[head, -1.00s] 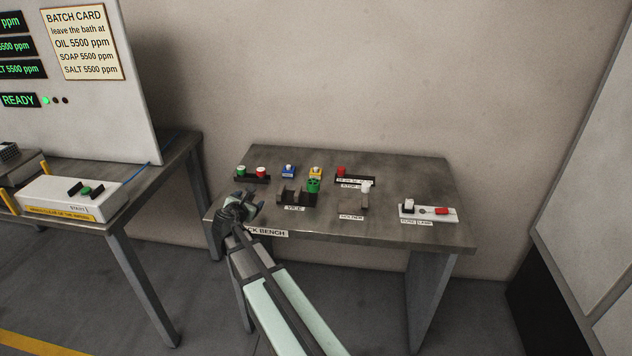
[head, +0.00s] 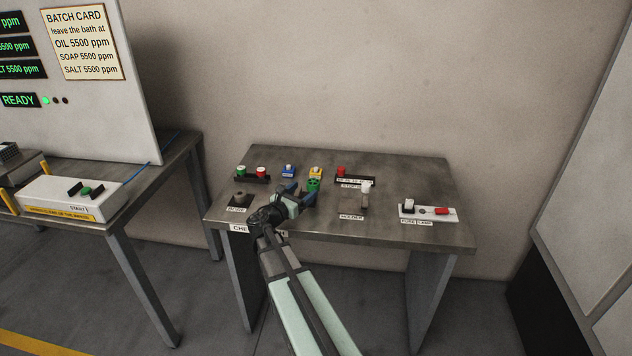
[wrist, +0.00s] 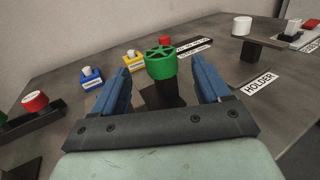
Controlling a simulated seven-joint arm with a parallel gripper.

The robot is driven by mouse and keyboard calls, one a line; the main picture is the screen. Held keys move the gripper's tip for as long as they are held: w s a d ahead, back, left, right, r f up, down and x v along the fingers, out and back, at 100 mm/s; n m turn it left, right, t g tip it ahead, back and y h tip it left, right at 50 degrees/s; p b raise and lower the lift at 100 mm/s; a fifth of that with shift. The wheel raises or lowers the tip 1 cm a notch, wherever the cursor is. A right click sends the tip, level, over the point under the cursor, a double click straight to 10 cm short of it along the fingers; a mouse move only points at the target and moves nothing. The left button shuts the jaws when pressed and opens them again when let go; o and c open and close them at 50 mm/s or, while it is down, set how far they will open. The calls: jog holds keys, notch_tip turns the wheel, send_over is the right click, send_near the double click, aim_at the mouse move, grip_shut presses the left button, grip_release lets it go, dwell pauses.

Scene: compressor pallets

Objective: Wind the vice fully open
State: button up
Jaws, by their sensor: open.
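The vice's dark body is mostly hidden behind my gripper in the head view. A green spoked wheel (head: 313,184) shows just beyond the gripper. In the wrist view the green wheel (wrist: 160,62) stands on a dark post, framed between the two blue fingers. My gripper (head: 303,193) is open and empty at the vice; in the wrist view its fingertips (wrist: 162,74) lie either side of the wheel and post, with visible gaps. I cannot tell how far apart the vice jaws are.
A holder with a white-topped piece (head: 365,190) and a white switch plate (head: 440,214) stand right. The front middle is clear.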

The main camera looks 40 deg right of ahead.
aim_at(316, 180)
jog(key=x, duration=0.8)
jog(key=shift+d+f, duration=0.1)
jog(key=shift+d, duration=0.1)
jog(key=shift+c, duration=0.2)
jog(key=c, duration=0.9)
